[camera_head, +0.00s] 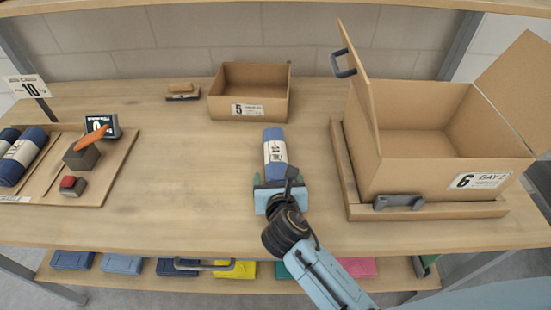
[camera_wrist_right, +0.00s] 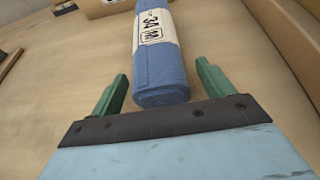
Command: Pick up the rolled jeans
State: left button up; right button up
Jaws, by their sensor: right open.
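A rolled pair of blue jeans (camera_head: 274,146) with a white label band lies on the middle of the table, pointing away from me. The roll also shows in the right wrist view (camera_wrist_right: 158,62), its near end at the mouth of the gripper. My right gripper (camera_head: 273,184) is at the near end of the roll. In the right wrist view its green fingers (camera_wrist_right: 160,85) are apart, one on each side of the near end, with gaps on both sides. My left gripper is not in view.
A small box marked 5 (camera_head: 249,108) stands behind the roll. A large open box marked 6 (camera_head: 420,140) stands on a tray (camera_head: 353,190) at right. A left board (camera_head: 100,192) holds more blue rolls (camera_head: 22,155) and a device with a red button (camera_head: 72,186). Folded items lie below.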

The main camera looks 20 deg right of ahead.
jog(key=shift+x, duration=0.95)
jog(key=c, duration=1.3)
jog(key=shift+r, duration=0.15)
